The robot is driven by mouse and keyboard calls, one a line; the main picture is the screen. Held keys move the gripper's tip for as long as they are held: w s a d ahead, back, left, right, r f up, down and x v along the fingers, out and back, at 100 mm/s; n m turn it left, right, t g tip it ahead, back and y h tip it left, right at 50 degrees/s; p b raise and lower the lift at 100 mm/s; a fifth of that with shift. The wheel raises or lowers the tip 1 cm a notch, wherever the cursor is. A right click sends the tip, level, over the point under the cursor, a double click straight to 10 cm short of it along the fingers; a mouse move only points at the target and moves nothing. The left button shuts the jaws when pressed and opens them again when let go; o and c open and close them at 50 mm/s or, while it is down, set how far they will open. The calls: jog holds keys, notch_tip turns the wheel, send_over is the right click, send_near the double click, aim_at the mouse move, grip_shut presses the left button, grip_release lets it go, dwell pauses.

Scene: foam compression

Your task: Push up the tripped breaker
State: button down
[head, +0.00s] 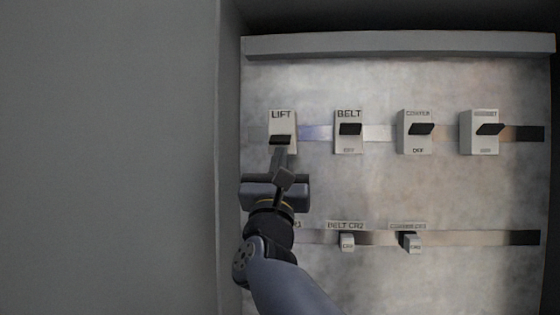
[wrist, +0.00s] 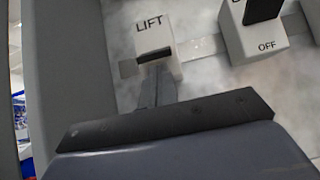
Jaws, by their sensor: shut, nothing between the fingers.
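The LIFT breaker (head: 283,118) is a white block at the left of the upper row, and its black toggle (head: 280,140) sits lower than the toggles of the others in that row. The breaker also shows in the wrist view (wrist: 152,36), with its toggle (wrist: 154,55) as a dark bar across the lower face. My gripper (head: 280,154) is shut and empty, with its fingertips right below the LIFT toggle. In the wrist view the fingers (wrist: 155,78) reach up to just under that bar; I cannot tell whether they touch it. The fingers hide the lower face of the breaker.
The BELT breaker (head: 349,143) stands to the right, then two more breakers (head: 414,143) (head: 479,144) with black toggles. A grey cabinet side wall (head: 230,150) is close on the left.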

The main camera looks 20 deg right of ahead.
aim_at(280, 141)
jog(key=shift+s+a+r+g+p, duration=0.2)
jog(key=shift+s+r+g+p, duration=0.3)
jog(key=shift+g+p, duration=1.15)
jog(key=r+y+p, duration=0.1)
jog(key=p, duration=0.4)
jog(key=shift+s+a+r, duration=0.1)
jog(key=shift+s+r, duration=0.05)
jog(key=shift+r, duration=0.05)
jog(key=g+p, duration=0.1)
jog(key=p, duration=0.1)
jog(key=g+p, duration=0.1)
jog(key=p, duration=0.1)
jog(key=shift+s+a+r+y, duration=0.1)
jog(key=shift+s+r+y, duration=0.25)
jog(key=shift+r+y, duration=0.05)
jog(key=shift+f, duration=0.1)
jog(key=shift+s+a+f, duration=0.15)
jog(key=shift+s+a, duration=0.05)
jog(key=shift+s, duration=0.05)
jog(key=b+v, duration=0.3)
jog(key=v, duration=0.7)
jog(key=shift+s, duration=0.15)
jog(key=shift+d, duration=0.1)
